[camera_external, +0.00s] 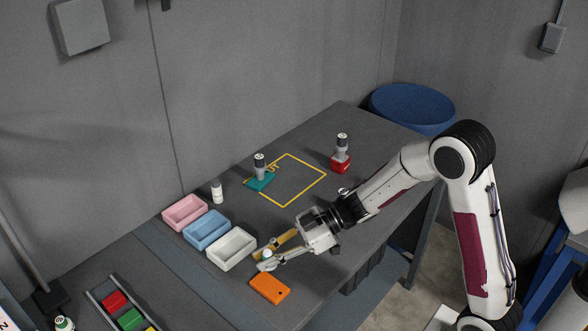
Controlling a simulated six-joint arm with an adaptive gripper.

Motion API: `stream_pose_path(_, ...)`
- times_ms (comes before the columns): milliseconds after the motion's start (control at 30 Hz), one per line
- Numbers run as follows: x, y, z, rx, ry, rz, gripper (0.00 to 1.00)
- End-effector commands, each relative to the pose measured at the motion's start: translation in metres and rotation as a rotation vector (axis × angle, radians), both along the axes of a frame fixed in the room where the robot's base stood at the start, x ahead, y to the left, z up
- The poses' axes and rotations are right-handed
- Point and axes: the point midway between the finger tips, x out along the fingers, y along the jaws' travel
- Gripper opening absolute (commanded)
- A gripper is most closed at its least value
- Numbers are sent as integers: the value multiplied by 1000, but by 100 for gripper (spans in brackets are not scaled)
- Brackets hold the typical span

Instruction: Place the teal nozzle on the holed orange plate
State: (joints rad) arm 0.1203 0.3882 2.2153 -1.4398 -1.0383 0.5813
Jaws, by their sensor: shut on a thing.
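The orange plate (270,288) lies flat on the grey table near its front edge, with a small dark hole near one end. My gripper (266,258) is low over the table, just behind the plate and beside the white tray. It is shut on a small pale object (267,254), mostly hidden by the fingers; I cannot tell its exact shape or colour. I cannot tell which of these is the teal nozzle.
Pink (185,212), blue (207,230) and white (231,249) trays line the table's left side, near a white bottle (217,192). A red-based upright part (341,155) stands at the back. The yellow outlined square (290,205) is mostly clear. A rack (129,318) holds coloured blocks.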

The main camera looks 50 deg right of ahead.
Motion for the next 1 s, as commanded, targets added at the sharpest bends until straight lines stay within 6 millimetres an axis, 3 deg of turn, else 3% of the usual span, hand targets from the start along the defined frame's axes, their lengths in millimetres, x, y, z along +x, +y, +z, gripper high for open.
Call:
stream_pose_path(400,0,0,-45,1,1,-2,0)
stream_pose_path(1000,0,0,-55,1,2,-1,0)
